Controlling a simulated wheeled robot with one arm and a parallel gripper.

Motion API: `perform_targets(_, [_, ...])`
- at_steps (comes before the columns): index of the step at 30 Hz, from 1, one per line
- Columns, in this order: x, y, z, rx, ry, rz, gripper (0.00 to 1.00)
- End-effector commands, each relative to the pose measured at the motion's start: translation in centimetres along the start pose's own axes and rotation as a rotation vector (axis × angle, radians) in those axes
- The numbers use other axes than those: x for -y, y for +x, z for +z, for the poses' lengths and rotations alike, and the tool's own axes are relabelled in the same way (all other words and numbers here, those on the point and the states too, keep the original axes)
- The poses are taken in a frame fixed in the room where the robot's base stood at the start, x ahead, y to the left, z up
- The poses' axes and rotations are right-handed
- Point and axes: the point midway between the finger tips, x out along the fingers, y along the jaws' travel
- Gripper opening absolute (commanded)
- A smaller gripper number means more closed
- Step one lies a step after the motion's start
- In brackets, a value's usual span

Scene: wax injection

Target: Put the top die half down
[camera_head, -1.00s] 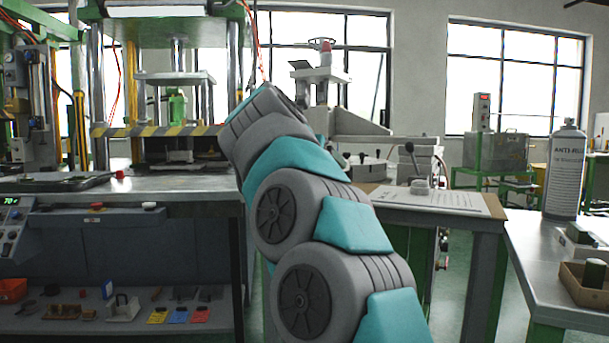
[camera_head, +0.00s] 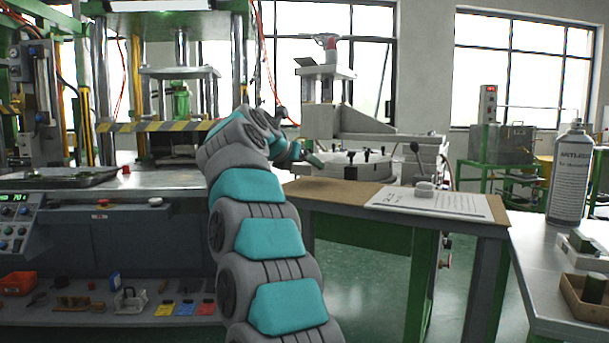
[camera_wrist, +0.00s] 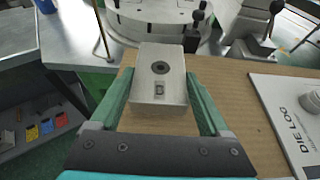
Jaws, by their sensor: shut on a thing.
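The top die half is a grey metal block (camera_wrist: 158,90) with a dark round hole and a small slot in its upper face. In the wrist view it sits between the green fingers of my gripper (camera_wrist: 162,82), which is shut on it. The block is over the wooden top of the bench (camera_wrist: 238,100), close to its left edge. I cannot tell whether it touches the wood. In the head view my gripper (camera_head: 306,156) is small near the bench's far left corner, and the block is not clear there.
A round grey fixture (camera_head: 345,163) with dark knobs stands behind the bench. A paper sheet (camera_head: 430,204) with a pale round piece (camera_head: 424,190) lies on the right part of the bench top. The wood between block and sheet is clear. A press (camera_head: 180,126) stands left.

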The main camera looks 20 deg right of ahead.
Motion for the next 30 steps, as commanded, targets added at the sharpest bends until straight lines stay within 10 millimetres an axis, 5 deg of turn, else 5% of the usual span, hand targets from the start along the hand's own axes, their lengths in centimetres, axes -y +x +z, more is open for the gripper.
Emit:
perform_targets(9, [0.2,1.0,-2.5,0.001,-0.001,-0.001,0.03])
perform_targets(24, [0.0,1.3,-3.3,0.001,0.000,0.001,0.03])
perform_targets(25, [0.0,1.3,-3.3,0.001,0.000,0.001,0.82])
perform_targets(30, [0.0,1.3,-3.2,0.000,0.000,0.001,1.00])
